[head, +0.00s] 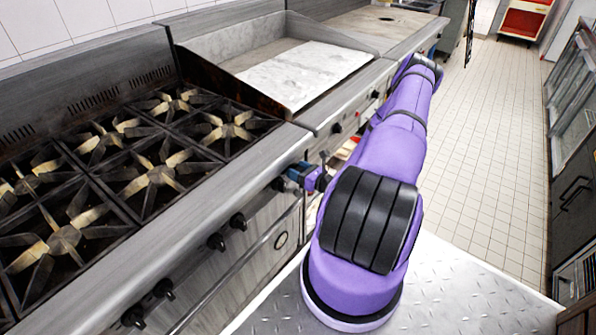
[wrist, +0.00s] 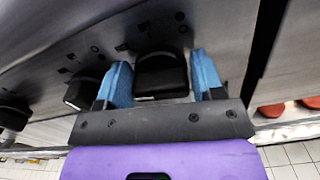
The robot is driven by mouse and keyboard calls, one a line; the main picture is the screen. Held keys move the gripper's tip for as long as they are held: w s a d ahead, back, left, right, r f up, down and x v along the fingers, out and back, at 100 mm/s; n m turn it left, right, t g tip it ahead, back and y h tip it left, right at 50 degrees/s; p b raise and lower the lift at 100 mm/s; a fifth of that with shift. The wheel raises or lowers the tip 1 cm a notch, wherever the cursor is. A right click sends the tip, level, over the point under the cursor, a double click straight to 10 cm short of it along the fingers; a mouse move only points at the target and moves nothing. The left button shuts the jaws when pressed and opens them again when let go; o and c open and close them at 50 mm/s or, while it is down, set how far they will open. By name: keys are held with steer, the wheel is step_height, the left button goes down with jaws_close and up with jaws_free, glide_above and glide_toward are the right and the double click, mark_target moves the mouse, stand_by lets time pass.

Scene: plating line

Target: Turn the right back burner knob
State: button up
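The stove (head: 150,170) stands at the left of the head view, with a row of black knobs along its front panel. My gripper (head: 297,178) is at the right end of this row. In the wrist view, the blue fingers of my gripper (wrist: 162,79) stand apart on either side of a black knob (wrist: 161,75). I see narrow gaps or near contact at its sides; firm contact is not clear. In the head view, that knob is mostly hidden by my gripper. Another black knob (wrist: 82,91) is just left of the left finger in the wrist view.
A further knob (wrist: 14,112) lies at the left edge of the wrist view. A griddle (head: 305,72) with its own knobs (head: 336,128) stands beyond the stove. Red items (wrist: 270,110) sit low to the right of the panel. The tiled floor (head: 490,130) is clear at right.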

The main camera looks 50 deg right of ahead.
steer(key=c, duration=0.5)
steer(key=shift+o, duration=0.2)
steer(key=shift+m, duration=0.3)
steer(key=m, duration=0.5)
steer(key=shift+d+f, duration=0.1)
steer(key=shift+d, duration=0.05)
steer(key=m, duration=0.5)
steer(key=shift+d+f, duration=0.1)
steer(key=shift+f, duration=0.05)
steer(key=m, duration=0.5)
steer(key=shift+f, duration=0.15)
steer(key=shift+m, duration=0.3)
steer(key=o, duration=0.9)
